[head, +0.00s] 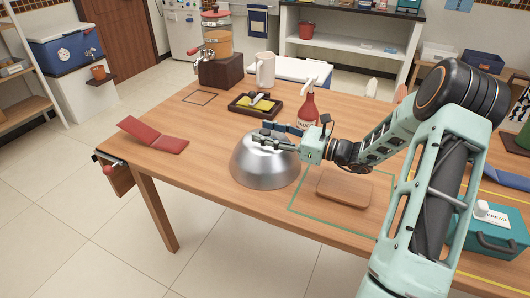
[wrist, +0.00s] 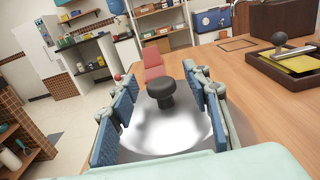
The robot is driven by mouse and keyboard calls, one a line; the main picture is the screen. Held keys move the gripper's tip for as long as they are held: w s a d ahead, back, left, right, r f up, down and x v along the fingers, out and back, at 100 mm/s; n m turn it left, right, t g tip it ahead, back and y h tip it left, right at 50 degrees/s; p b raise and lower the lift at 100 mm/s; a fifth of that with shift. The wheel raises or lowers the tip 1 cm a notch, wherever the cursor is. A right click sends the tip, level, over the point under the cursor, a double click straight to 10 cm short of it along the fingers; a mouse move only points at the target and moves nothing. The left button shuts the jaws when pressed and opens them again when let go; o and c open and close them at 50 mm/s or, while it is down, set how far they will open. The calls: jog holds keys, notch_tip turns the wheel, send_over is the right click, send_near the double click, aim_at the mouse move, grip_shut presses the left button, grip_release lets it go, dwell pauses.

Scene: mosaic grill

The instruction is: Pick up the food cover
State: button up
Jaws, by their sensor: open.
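The food cover (head: 262,168) is a shiny silver metal dome on the wooden table. Its black knob (wrist: 160,93) stands up from the top in the wrist view, with the shiny dome (wrist: 165,135) below it. My gripper (head: 268,136) is at the top of the cover in the head view. In the wrist view my gripper (wrist: 160,88) is open, with one blue-padded finger on each side of the knob and visible gaps between. The fingers hide part of the dome's top in the head view.
A red folder (head: 153,136) lies left of the cover. A red bottle (head: 308,108) and a dark tray (head: 256,104) stand behind it. A wooden board (head: 344,188) lies to its right inside a green outline. The table's front left is clear.

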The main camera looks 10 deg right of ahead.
jog(key=shift+w+a, duration=0.15)
jog(key=shift+a, duration=0.1)
grip_shut()
jog(key=shift+r, duration=0.1)
dwell(0.4)
